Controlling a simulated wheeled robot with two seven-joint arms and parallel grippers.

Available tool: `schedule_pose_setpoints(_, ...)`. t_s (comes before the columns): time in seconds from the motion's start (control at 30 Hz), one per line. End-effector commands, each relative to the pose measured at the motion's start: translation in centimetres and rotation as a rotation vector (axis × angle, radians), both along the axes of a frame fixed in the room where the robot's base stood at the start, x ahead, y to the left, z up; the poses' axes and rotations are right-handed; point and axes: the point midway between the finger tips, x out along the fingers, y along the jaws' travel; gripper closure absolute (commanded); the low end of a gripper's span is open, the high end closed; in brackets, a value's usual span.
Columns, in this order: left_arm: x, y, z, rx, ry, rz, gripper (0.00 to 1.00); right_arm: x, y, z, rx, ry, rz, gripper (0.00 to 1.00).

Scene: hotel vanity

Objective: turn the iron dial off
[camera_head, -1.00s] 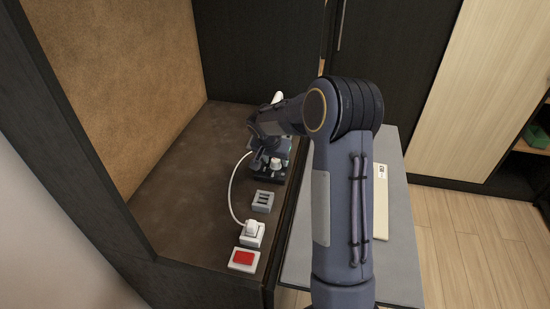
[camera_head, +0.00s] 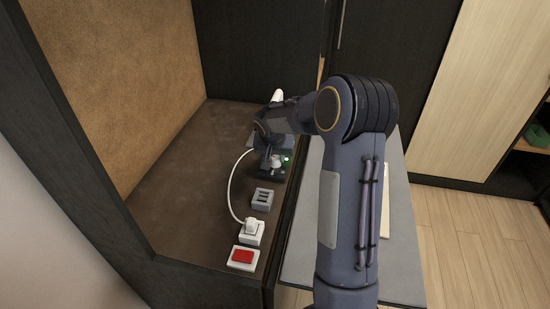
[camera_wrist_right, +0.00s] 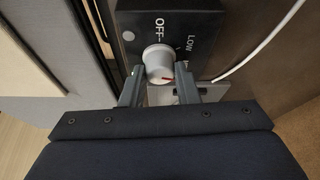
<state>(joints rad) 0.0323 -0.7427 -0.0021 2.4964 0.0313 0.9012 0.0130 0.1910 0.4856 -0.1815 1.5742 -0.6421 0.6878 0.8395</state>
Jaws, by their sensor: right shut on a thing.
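The white iron dial (camera_wrist_right: 158,62) sits on a dark control box (camera_wrist_right: 128,18) marked OFF and LOW in the right wrist view. A red mark shows on the dial's lower right edge, away from the OFF label. My right gripper (camera_wrist_right: 160,84) has its two fingers on either side of the dial, shut on it. In the head view the dial (camera_head: 275,161) and box (camera_head: 268,174) stand at the counter's right side, with my right gripper (camera_head: 272,153) over them and partly hidden by my arm. My left gripper is not in view.
A grey socket block (camera_head: 262,198), a white plug in a socket (camera_head: 251,232) with a white cord (camera_head: 232,190), and a red switch (camera_head: 242,258) line the counter's right side. The brown counter (camera_head: 180,190) is clear to the left.

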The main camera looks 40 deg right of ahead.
Motion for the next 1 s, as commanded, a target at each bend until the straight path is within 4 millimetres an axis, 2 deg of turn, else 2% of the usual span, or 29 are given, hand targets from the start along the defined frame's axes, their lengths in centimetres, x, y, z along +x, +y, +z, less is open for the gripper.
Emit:
schedule_pose_setpoints(0.13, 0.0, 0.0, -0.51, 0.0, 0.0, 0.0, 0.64, -0.13, -0.17, -0.08, 0.002, -0.002, 0.132, 0.95)
schedule_pose_setpoints(1.0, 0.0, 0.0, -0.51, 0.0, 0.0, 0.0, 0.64, -0.19, -0.68, -0.06, 0.002, -0.002, 0.957, 0.95)
